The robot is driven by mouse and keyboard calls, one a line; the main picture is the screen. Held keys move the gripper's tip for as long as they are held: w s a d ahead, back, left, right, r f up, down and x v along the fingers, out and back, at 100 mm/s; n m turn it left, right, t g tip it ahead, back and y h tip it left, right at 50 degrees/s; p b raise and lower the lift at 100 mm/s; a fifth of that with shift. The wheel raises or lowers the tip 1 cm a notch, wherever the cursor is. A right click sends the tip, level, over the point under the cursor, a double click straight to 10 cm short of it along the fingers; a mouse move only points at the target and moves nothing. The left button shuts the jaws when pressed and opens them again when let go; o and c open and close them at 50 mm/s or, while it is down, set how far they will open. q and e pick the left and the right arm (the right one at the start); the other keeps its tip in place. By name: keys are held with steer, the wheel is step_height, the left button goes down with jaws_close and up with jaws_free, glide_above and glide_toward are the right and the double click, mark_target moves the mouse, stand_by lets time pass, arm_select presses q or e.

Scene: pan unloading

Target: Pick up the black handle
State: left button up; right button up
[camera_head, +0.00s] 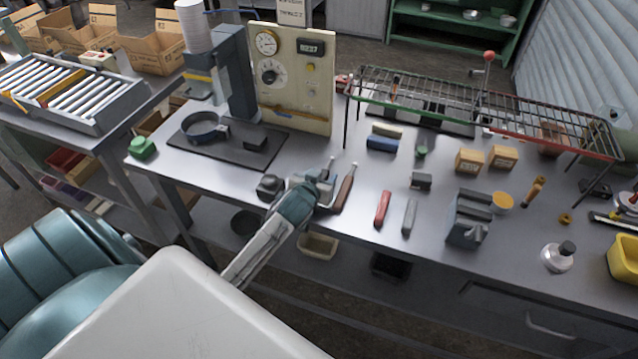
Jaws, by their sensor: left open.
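My left gripper (329,184) is open above the front edge of the workbench, with its arm reaching up from the lower middle. A dark round pan (201,126) sits on a black mat (187,147) at the left of the bench. A short black handle (222,134) sticks out from its right side. A separate black block (256,143) lies on the mat to the right of it. The pan and handle are up and left of my left gripper, well apart from it. My right gripper is not in view.
A brown-handled tool (345,187) lies close beside my left gripper. A dark block (268,186) sits at its left. A gauge panel (292,77) and press column (236,75) stand behind the mat. A wire rack (480,112) spans the back right. Red and grey bars lie mid-bench.

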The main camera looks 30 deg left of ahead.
arm_select(q)
steer(key=shift+c, duration=0.4)
jaws_close()
steer(key=shift+r, duration=0.1)
